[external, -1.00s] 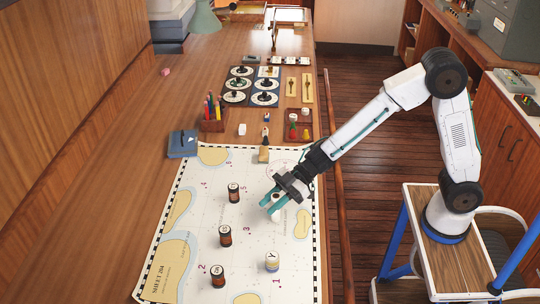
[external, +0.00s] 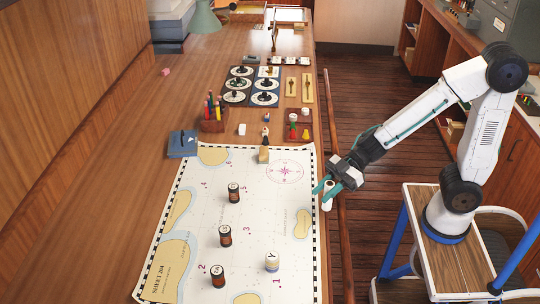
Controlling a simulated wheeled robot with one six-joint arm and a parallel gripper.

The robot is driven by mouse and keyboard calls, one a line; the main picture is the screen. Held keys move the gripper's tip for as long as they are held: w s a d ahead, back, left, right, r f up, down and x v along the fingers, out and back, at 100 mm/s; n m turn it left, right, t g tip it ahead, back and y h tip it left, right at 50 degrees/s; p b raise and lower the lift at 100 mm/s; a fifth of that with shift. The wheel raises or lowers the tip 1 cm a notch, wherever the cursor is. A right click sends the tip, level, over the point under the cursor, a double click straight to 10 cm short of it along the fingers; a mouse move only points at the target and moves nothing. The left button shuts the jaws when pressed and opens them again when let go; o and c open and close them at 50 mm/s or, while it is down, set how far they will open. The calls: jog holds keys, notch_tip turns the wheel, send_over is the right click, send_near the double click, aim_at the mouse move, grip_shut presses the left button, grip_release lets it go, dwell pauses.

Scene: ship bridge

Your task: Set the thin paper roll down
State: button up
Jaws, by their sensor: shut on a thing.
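The thin paper roll (external: 328,199) is a small white upright cylinder at the right edge of the table. My gripper (external: 324,190) has teal fingers and is shut on the roll, reaching in from the right. The roll is just past the chart's right border, near the wooden rail. I cannot tell whether its lower end touches anything. The fingers hide part of its side.
The chart (external: 205,185) carries several dark labelled cylinders, such as one in the middle (external: 225,236), and a pale one marked Y (external: 272,261). A wooden rail (external: 342,230) runs along the table's right edge. The chart's compass rose (external: 285,172) area is clear.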

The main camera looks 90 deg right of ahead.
jog(key=d, duration=1.6)
jog(key=shift+n+g+y, duration=0.4)
jog(key=shift+n, duration=0.1)
jog(key=shift+w+d+f, duration=0.1)
jog(key=shift+w+f, duration=0.7)
jog(key=shift+w, duration=1.75)
jog(key=shift+w+d+f, duration=0.1)
jog(key=shift+w+f, duration=0.65)
jog(key=shift+w, duration=1.8)
jog(key=shift+w+f, duration=0.8)
jog(key=shift+w, duration=1.75)
jog(key=shift+f, duration=0.1)
jog(key=shift+f, duration=0.1)
jog(key=o, duration=1)
